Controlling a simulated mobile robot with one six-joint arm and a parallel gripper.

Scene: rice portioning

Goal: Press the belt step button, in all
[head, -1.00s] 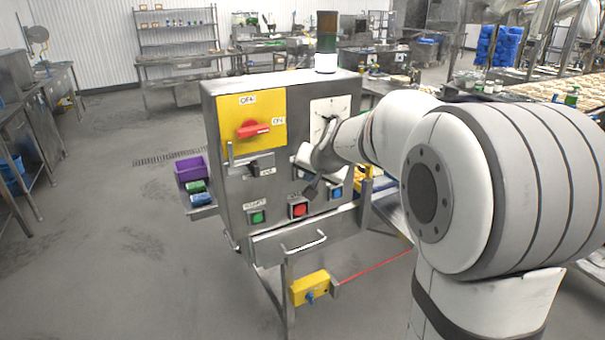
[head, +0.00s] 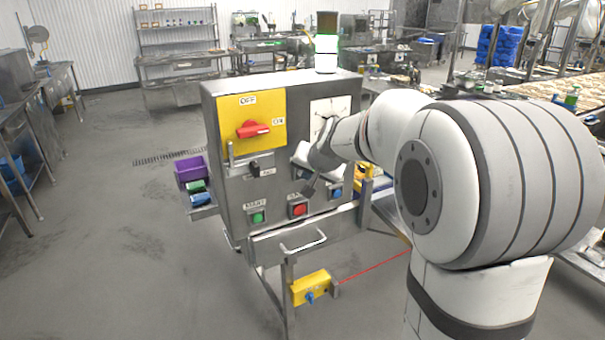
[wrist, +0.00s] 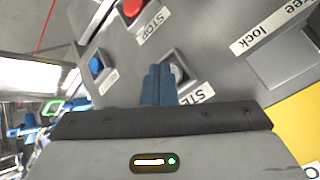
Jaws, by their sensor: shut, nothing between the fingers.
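In the head view my gripper (head: 308,188) is at the front of the grey control cabinet (head: 228,190); the step button is hidden there.
The red stop button (head: 298,210), green start button (head: 258,217) and blue button (head: 336,193) sit close by. A red switch (head: 252,129) is on a yellow plate. A drawer handle (head: 303,243) sticks out below. The signal tower (head: 326,45) shows a green band.

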